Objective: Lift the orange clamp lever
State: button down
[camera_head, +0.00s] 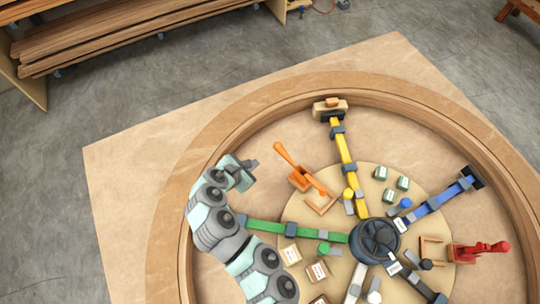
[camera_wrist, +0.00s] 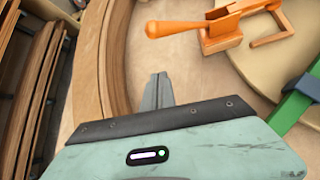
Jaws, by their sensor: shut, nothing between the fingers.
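The orange clamp (camera_head: 299,178) stands on the wooden base inside the ring, upper left of the hub. Its lever (camera_head: 284,154) slants up and to the left, with a thick rounded handle end. In the wrist view the lever (camera_wrist: 182,28) lies nearly level near the top, its handle end pointing left, with the clamp body (camera_wrist: 220,32) to its right. My gripper (camera_head: 252,164) is left of the lever, apart from it. In the wrist view my gripper's fingers (camera_wrist: 158,88) are together and empty, below the handle end in the picture.
A curved wooden ring (camera_head: 180,180) surrounds the work area. Green (camera_head: 290,230), yellow (camera_head: 343,145) and blue (camera_head: 437,199) arms run out from a dark hub (camera_head: 374,241). A red clamp (camera_head: 480,250) stands at right. Small labelled blocks (camera_head: 380,173) lie on the round board.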

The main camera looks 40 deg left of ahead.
aim_at(287, 158)
jog(key=shift+s+d+h, duration=0.25)
jog(key=shift+h, duration=0.05)
jog(key=shift+w, duration=0.15)
jog(key=p+x, duration=0.1)
jog(key=x, duration=0.8)
jog(key=shift+f, duration=0.1)
jog(key=shift+w, duration=0.4)
jog(key=r, duration=0.1)
jog(key=w+r+p, duration=0.1)
jog(key=r, duration=0.1)
jog(key=shift+w+d+r, duration=0.15)
jog(key=shift+w, duration=0.05)
jog(key=shift+s, duration=0.1)
